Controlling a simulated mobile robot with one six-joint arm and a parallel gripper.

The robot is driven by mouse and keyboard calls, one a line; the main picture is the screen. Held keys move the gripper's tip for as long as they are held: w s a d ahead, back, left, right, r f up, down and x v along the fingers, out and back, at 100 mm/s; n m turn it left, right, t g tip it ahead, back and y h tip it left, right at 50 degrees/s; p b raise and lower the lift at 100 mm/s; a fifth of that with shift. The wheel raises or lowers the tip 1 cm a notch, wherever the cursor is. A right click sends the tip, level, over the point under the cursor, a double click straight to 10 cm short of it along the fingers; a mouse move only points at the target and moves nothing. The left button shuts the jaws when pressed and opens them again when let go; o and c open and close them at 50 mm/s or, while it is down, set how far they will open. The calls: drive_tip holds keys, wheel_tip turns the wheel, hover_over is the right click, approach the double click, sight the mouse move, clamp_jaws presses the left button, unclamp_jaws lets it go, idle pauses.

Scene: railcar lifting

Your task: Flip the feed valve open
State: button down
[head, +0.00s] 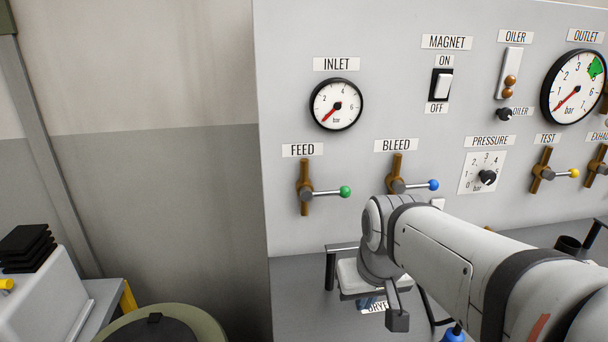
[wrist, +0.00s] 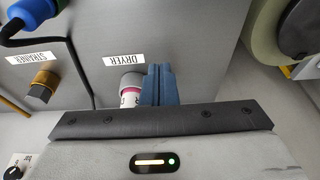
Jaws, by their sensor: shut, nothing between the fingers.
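The feed valve (head: 305,188) is on the grey panel under the FEED label (head: 302,150). Its brass body stands upright, and its lever points right, ending in a green knob (head: 345,192). My gripper (head: 371,304) is below and to the right of this valve in the head view, largely hidden by my own wrist. In the wrist view, my gripper's blue fingers (wrist: 158,70) are together with nothing between them. They point towards the panel beside the DRYER label (wrist: 124,60). The feed valve is not seen in the wrist view.
The bleed valve (head: 397,178), with a blue-knobbed lever, is right of the feed valve. The inlet gauge (head: 336,104) is above, reading near zero. A white cylinder (wrist: 131,88) is beside my fingers. The panel's left edge is close to the feed valve.

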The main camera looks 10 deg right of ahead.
drive_tip(key=w+r+t+p, duration=0.3)
drive_tip(key=w+r, duration=1.7)
drive_tip(key=r, duration=0.1)
drive_tip(key=shift+w+r+t, duration=0.3)
drive_tip(key=p, duration=0.1)
hover_over(326, 193)
drive_tip(key=d, duration=0.2)
wheel_tip(326, 193, down, 8)
drive_tip(key=shift+a+r, duration=0.1)
drive_tip(key=shift+r, duration=0.05)
drive_tip(key=f, duration=0.4)
drive_tip(key=shift+s+f+p, duration=0.25)
drive_tip(key=shift+f+p, duration=0.05)
drive_tip(key=shift+p, duration=0.05)
